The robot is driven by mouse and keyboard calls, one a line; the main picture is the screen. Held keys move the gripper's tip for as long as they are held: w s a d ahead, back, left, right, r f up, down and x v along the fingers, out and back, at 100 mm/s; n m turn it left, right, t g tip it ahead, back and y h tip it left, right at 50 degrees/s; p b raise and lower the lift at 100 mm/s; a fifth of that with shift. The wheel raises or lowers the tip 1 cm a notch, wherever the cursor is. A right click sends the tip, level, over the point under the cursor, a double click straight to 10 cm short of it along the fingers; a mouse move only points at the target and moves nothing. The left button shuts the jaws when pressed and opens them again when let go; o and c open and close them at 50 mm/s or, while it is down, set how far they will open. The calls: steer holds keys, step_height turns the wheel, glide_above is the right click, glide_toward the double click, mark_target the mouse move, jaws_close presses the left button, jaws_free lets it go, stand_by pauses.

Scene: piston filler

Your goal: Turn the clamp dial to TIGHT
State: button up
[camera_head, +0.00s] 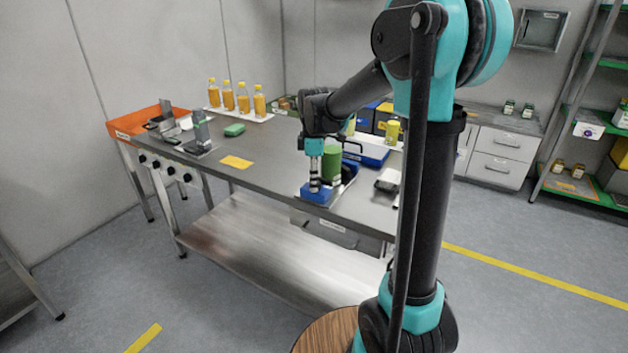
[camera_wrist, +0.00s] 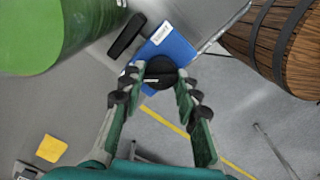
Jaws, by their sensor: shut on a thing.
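The clamp dial (camera_wrist: 160,73) is a round black knob on a blue block (camera_wrist: 176,48) in the wrist view. A small white label (camera_wrist: 161,33) with unreadable print lies on the block beside the dial. My gripper (camera_wrist: 161,78) points down at the dial, with one fingertip on each side of it, shut on it. In the head view, my gripper (camera_head: 315,184) stands over the blue block (camera_head: 317,195) near the table's front edge; the dial is hidden there. I cannot tell the dial's setting.
A green cylinder (camera_head: 332,163) stands close behind the gripper and looms large in the wrist view (camera_wrist: 55,35). A blue-and-white tray (camera_head: 366,152) lies behind. Dark knobs (camera_head: 168,170) line the table's left front. A yellow card (camera_head: 236,162) lies on clear tabletop.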

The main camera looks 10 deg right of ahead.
steer(key=shift+c, duration=1.4)
steer(key=shift+m, duration=0.4)
steer(key=m, duration=0.8)
steer(key=shift+w, duration=0.1)
steer(key=m, duration=0.4)
steer(key=shift+d+m, duration=0.1)
steer(key=shift+m, duration=0.3)
steer(key=shift+d+m, duration=0.1)
steer(key=shift+m, duration=2)
